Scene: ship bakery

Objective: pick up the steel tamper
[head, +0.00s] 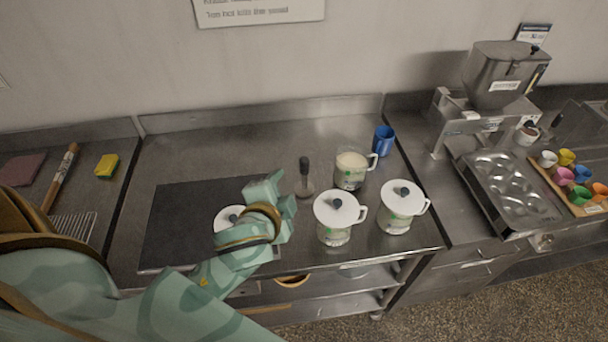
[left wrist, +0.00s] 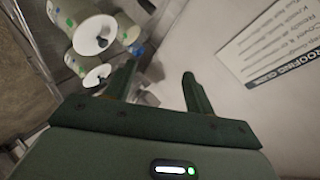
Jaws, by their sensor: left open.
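The steel tamper (head: 304,180) stands upright on the steel counter, its dark handle up, in the head view. My left gripper (head: 282,194) is just to its left in that picture, over the right edge of a dark mat. The gripper appears apart from the tamper. In the left wrist view my left gripper (left wrist: 158,82) has its two fingers spread. A blurred grey shape shows between them; I cannot tell whether it is the tamper. My right gripper is not in view.
Two white-lidded jugs (head: 338,206) (head: 402,199) and an open jug (head: 351,172) stand right of the tamper, with a blue mug (head: 384,140) behind. A white lid (head: 228,214) is partly hidden by my arm on the dark mat (head: 175,215). The counter behind the tamper is clear.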

